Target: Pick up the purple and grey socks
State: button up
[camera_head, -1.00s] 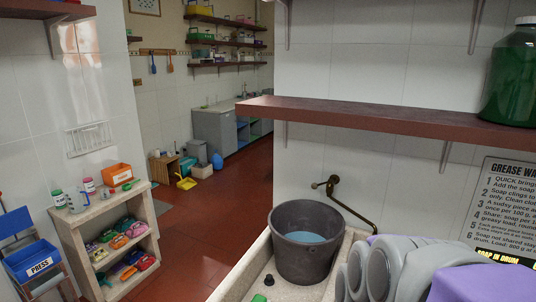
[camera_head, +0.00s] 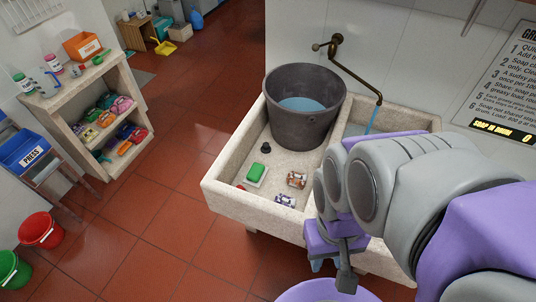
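A small bundle in purple, white and grey (camera_head: 285,201) lies on the front part of the stone basin (camera_head: 226,196); it looks like the purple and grey socks, but it is too small to be sure. A second small bundle in brown, orange and white (camera_head: 296,180) lies just behind it. My gripper (camera_head: 342,280) hangs at the lower right of the head view, in front of the basin and apart from both bundles. Its fingers are partly hidden and seen at a steep angle, so whether they are open does not show.
A dark bucket of water (camera_head: 302,125) stands in the basin. A green soap block (camera_head: 255,172) lies near the bundles. A lavender rim (camera_head: 310,291) shows below my gripper. The shelf (camera_head: 63,110) at left holds several colourful items. The tiled floor between is clear.

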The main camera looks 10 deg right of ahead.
aim_at(280, 199)
jog(key=l+u, duration=0.8)
jog(key=l, duration=0.25)
